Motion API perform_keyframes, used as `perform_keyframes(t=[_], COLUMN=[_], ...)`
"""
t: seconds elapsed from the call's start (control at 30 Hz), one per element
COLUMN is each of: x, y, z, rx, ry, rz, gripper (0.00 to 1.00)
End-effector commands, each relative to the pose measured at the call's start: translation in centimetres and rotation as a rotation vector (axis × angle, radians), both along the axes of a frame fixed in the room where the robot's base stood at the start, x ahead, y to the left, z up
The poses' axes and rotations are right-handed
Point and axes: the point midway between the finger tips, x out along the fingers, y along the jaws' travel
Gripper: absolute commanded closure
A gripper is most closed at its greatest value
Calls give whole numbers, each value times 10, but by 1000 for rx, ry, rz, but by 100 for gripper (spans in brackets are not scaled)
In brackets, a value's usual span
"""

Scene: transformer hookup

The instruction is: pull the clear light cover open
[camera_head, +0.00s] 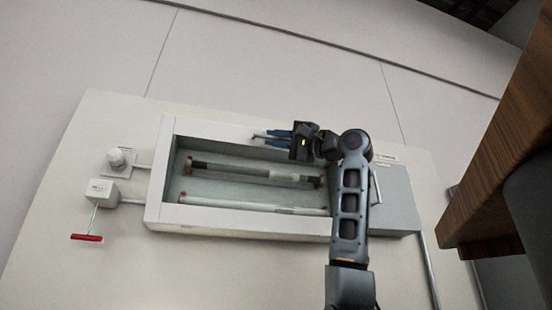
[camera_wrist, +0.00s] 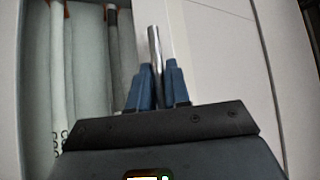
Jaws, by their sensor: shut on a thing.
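A pale rectangular light box (camera_head: 165,175) is fixed on a cream panel, with two tubes inside, a darker upper tube (camera_head: 255,172) and a white lower tube (camera_head: 250,206). The clear cover is hard to make out against the box, and I cannot tell how far open it is. My gripper (camera_head: 270,137) is at the box's upper edge, right of its middle. Its blue fingers (camera_wrist: 154,78) are shut on a shiny metal handle bar (camera_wrist: 154,45). Where the bar joins the cover is not clear.
A grey box (camera_head: 398,205) with a handle adjoins on the right. A brown wooden piece (camera_head: 505,140) stands at the right edge.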

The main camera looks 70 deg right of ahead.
Motion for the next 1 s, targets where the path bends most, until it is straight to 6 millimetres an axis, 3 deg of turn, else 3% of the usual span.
perform_keyframes(t=[0.03,0.5,1.0], x=[-5,-54,-76], y=[9,66,91], z=[-18,-97,-208], rx=[-32,-371,-726], ry=[-29,-318,-625], rz=[4,2,3], gripper=[100,100,100])
